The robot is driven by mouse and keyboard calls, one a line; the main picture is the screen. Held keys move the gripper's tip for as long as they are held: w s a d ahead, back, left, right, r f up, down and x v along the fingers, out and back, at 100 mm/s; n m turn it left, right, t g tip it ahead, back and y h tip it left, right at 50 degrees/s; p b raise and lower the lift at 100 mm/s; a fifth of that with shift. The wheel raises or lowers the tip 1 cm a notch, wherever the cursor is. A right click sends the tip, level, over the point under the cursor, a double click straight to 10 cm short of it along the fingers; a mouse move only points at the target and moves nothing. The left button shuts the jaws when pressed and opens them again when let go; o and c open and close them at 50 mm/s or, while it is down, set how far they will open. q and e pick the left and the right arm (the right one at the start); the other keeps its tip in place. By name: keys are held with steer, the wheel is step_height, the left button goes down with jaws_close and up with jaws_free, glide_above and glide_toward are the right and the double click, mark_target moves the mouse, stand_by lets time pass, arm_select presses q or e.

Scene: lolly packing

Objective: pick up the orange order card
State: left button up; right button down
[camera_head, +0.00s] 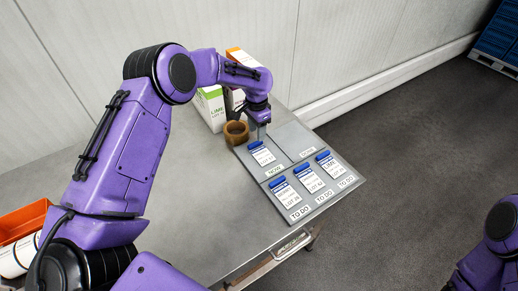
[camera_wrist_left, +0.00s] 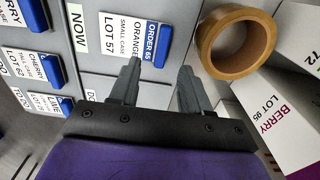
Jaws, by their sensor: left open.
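The orange order card (camera_wrist_left: 128,36) has a blue top strip and reads ORDER 65, ORANGE, LOT 57. It lies in the NOW slot of the grey card board (camera_head: 292,143); in the head view the card (camera_head: 262,156) is at the upper left of the board. My left gripper (camera_wrist_left: 159,72) is open and empty. Its two fingers point toward the blue-strip end of the card, and one fingertip overlaps the card's edge in the wrist view. I cannot tell whether they touch. In the head view the gripper (camera_head: 262,132) is just behind the card. My right gripper is out of view.
Three other cards, including the lime card (camera_head: 329,166), lie in the TO DO slots. The DONE slot is empty. A brown tape roll (camera_head: 236,136) stands beside the board, close to the gripper. Cartons, including a lime one (camera_head: 211,109), stand behind it. An orange bin (camera_head: 20,224) is far left.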

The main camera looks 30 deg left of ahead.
mark_target(255, 143)
arm_select(q)
steer(key=shift+s+f+p, duration=0.1)
steer(key=shift+f+p, duration=0.2)
steer(key=shift+f, duration=0.1)
steer(key=f, duration=0.1)
steer(key=f+p, duration=0.1)
steer(key=f, duration=0.2)
steer(key=shift+s+a+p, duration=0.15)
steer(key=shift+a+p, duration=0.1)
steer(key=shift+p, duration=0.15)
steer(key=shift+f, duration=0.4)
jaws_close()
steer(key=shift+r, duration=0.1)
